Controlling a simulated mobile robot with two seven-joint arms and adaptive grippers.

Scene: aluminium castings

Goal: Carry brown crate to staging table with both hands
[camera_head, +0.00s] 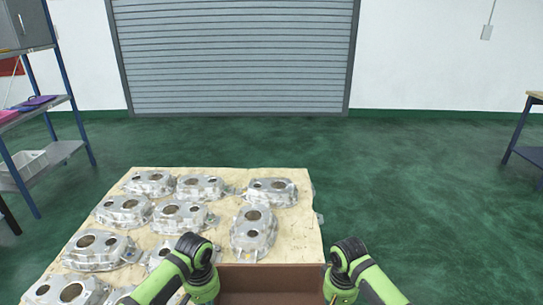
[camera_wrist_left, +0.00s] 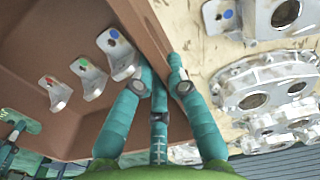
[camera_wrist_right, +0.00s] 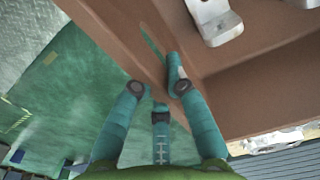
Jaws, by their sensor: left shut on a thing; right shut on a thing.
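The brown crate (camera_head: 270,283) shows at the bottom middle of the head view, its near part cut off by the frame. My left gripper (camera_wrist_left: 160,72) is shut on the crate's wall, with fingers on both sides of it. My right gripper (camera_wrist_right: 158,82) is shut on the opposite wall. Inside the crate, the left wrist view shows metal brackets with a red dot (camera_wrist_left: 57,92), a green dot (camera_wrist_left: 92,80) and a blue dot (camera_wrist_left: 119,54). Another bracket (camera_wrist_right: 213,18) shows in the right wrist view. Which table is the staging table I cannot tell.
A cream-topped surface (camera_head: 303,228) with several aluminium castings (camera_head: 254,231) lies just left of and beyond the crate. A blue-framed shelf (camera_head: 62,100) stands at the left. A table (camera_head: 535,97) is partly visible at the right edge. Green floor (camera_head: 420,190) is clear between.

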